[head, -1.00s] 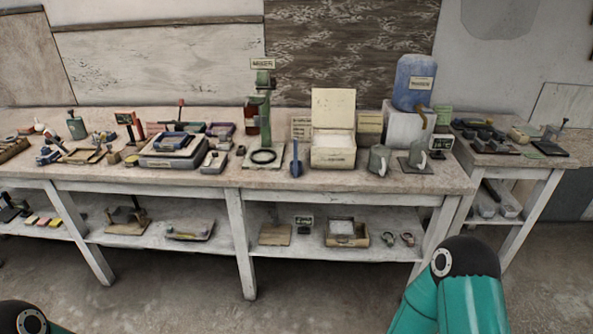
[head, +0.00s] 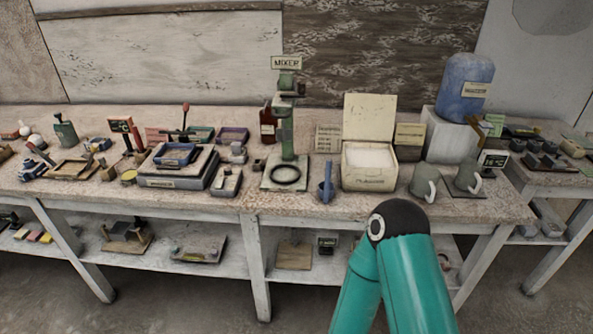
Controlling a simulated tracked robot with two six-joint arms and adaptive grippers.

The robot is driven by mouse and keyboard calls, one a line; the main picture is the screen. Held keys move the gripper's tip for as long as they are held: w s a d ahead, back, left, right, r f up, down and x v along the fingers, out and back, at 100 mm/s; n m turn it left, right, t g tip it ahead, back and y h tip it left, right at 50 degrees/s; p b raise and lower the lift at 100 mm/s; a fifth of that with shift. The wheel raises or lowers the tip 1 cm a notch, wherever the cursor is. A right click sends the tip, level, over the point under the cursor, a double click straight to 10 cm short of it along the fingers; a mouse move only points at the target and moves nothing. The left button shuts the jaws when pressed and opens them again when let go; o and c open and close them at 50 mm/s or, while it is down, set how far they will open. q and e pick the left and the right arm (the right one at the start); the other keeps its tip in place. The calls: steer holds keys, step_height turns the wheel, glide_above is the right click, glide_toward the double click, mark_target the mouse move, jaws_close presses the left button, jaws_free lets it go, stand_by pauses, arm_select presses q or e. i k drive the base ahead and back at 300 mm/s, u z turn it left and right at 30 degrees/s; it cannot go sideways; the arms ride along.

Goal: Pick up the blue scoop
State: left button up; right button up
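The blue scoop (head: 327,183) stands near the front edge of the workbench (head: 290,206). It looks upright, with its long narrow handle pointing up. It is just left of an open white box (head: 369,178) and right of the mixer's base. A teal and black link of my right arm rises in front of the bench, below and right of the scoop. Neither of my grippers shows in the head view, so their fingers cannot be seen.
A green mixer (head: 287,130) with a black ring on its base stands left of the scoop. Grey mugs (head: 424,182) stand right of the box. A blue jug (head: 466,88) sits on a white block. Trays and small tools crowd the left. A lower shelf (head: 215,262) holds more items.

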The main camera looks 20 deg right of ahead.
mark_target(327, 176)
steer(key=z, duration=0.1)
steer(key=i, duration=0.85)
steer(key=z, duration=0.45)
